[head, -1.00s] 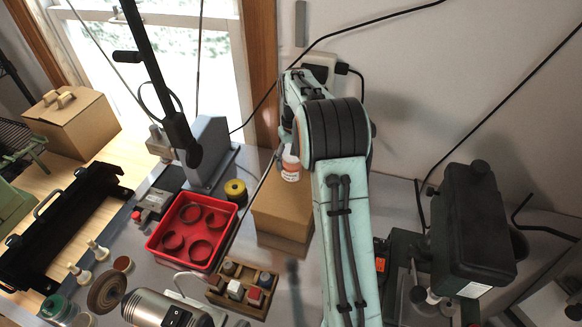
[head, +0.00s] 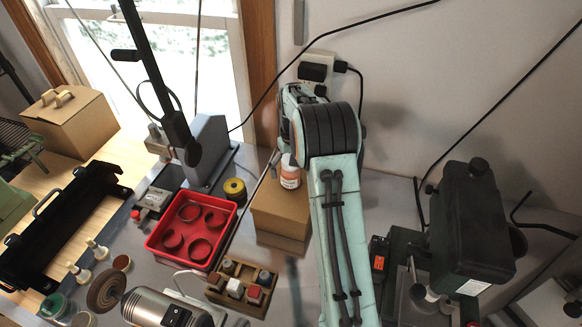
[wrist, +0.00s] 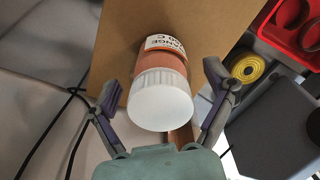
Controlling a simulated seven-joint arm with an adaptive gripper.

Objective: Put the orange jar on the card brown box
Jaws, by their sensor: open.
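The orange jar (head: 290,178) has a white cap and a white label. It is upright on the top of the card brown box (head: 268,212), close to its back edge. In the wrist view the jar (wrist: 163,92) shows cap first, with the brown box top (wrist: 200,22) behind it. My gripper (wrist: 160,78) is open, with one finger on either side of the jar and visible gaps between. In the head view my arm hides the gripper fingers and the right part of the box.
A red tray (head: 213,258) with several rings stands left of the box, and a yellow roll (head: 235,190) behind the tray. A wooden block holder (head: 222,297) lies in front. A dark machine (head: 475,225) stands at right. Cables hang along the wall.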

